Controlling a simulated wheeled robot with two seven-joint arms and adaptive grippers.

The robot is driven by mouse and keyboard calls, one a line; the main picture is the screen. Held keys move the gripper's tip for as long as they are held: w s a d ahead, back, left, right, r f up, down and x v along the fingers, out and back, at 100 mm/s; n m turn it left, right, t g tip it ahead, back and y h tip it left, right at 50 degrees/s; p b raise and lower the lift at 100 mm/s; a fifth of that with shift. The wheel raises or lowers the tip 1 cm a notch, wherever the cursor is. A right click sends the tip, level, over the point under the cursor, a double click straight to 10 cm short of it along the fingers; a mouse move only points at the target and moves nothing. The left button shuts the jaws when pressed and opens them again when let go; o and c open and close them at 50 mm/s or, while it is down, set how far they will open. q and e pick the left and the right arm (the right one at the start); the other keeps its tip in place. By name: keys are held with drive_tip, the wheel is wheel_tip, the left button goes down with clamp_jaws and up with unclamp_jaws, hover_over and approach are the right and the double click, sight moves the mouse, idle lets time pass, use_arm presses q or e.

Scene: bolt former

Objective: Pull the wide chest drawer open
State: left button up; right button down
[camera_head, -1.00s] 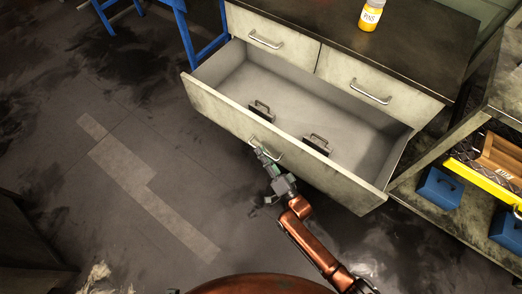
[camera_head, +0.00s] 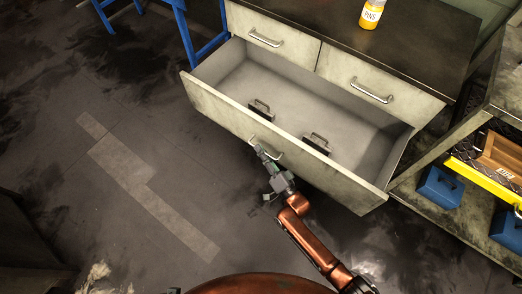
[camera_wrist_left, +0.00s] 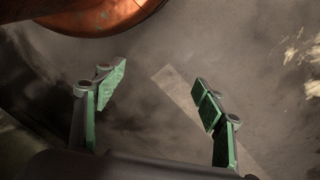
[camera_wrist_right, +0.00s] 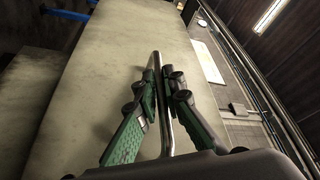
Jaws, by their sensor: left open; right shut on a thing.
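The wide chest drawer (camera_head: 225,110) is pulled well out below two shut small drawers. Two dark handled blocks (camera_head: 261,109) (camera_head: 317,143) lie inside it. My right gripper (camera_head: 262,152) is at the drawer's front handle (camera_head: 278,154). In the right wrist view, my right gripper (camera_wrist_right: 164,82) is shut on the metal bar handle (camera_wrist_right: 158,65), with a finger on each side. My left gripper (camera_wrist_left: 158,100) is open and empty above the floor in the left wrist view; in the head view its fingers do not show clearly.
A yellow bottle labelled PINS (camera_head: 371,14) stands on the dark chest top (camera_head: 420,40). On the right, a shelf holds blue boxes (camera_head: 439,187), a yellow-edged tray (camera_head: 485,174) and a wooden box. Blue legs (camera_head: 187,45) stand at the left. The floor in front is open.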

drive_tip(key=shift+r, duration=0.2)
drive_tip(key=shift+w+d, duration=0.15)
drive_tip(key=shift+w, duration=0.1)
drive_tip(key=w+d+b, duration=0.1)
drive_tip(key=w, duration=0.1)
drive_tip(key=w+d, duration=0.2)
drive_tip(key=shift+w+d+f+b, duration=0.1)
drive_tip(key=shift+w+d+b, duration=0.15)
drive_tip(key=shift+b, duration=0.1)
drive_tip(key=shift+w, duration=0.1)
drive_tip(key=c, duration=2)
unclamp_jaws()
drive_tip(key=shift+c, duration=0.2)
use_arm(q)
drive_tip(key=shift+t+h, duration=0.3)
drive_tip(key=shift+t, duration=0.3)
drive_tip(key=w+d+f, duration=0.2)
drive_tip(key=f, duration=0.1)
drive_tip(key=shift+w, duration=0.35)
use_arm(e)
drive_tip(key=shift+s, duration=0.2)
drive_tip(key=v, duration=1.1)
drive_tip(key=shift+s+d, duration=0.25)
